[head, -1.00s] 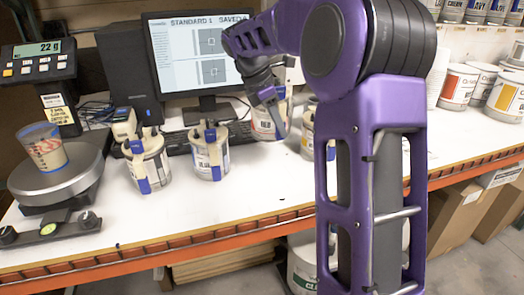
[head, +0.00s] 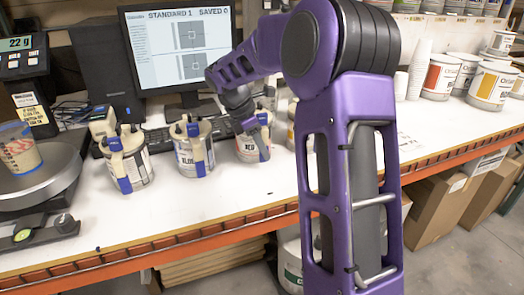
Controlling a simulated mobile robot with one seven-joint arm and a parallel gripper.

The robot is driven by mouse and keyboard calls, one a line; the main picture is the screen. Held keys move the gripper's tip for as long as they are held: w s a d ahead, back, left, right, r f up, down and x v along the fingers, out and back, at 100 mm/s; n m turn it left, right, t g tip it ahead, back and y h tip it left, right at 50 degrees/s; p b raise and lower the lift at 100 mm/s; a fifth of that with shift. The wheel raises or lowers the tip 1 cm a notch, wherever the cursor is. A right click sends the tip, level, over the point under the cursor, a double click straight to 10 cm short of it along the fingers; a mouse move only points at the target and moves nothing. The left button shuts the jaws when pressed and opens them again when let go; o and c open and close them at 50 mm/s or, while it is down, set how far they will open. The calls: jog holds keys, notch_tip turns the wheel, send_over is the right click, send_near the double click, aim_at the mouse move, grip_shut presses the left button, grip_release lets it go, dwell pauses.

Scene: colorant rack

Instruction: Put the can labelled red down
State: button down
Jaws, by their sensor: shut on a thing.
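The can labelled red (head: 246,154) is a pale can with red lettering, upright in the middle of the head view. My gripper (head: 254,130) comes down from above and is shut on it near its top; the fingers are small and partly blend with the can's fittings. The can is at or very near the white bench top (head: 225,205); I cannot tell whether its base touches. It stands right of another can (head: 192,157) with a clip handle, with a small gap between them.
A further can with a handle (head: 128,167) stands left. Behind are a keyboard (head: 222,126) and a monitor (head: 180,50). A scale (head: 40,175) with a cup (head: 20,150) is far left. My arm hides part of the bench to the right. The front bench is clear.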

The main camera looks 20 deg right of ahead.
aim_at(262, 119)
jog(key=shift+w, duration=0.1)
jog(key=c, duration=0.8)
grip_release()
jog(key=shift+f, duration=0.1)
jog(key=shift+o, duration=0.2)
jog(key=p+v, duration=0.2)
jog(key=v, duration=1)
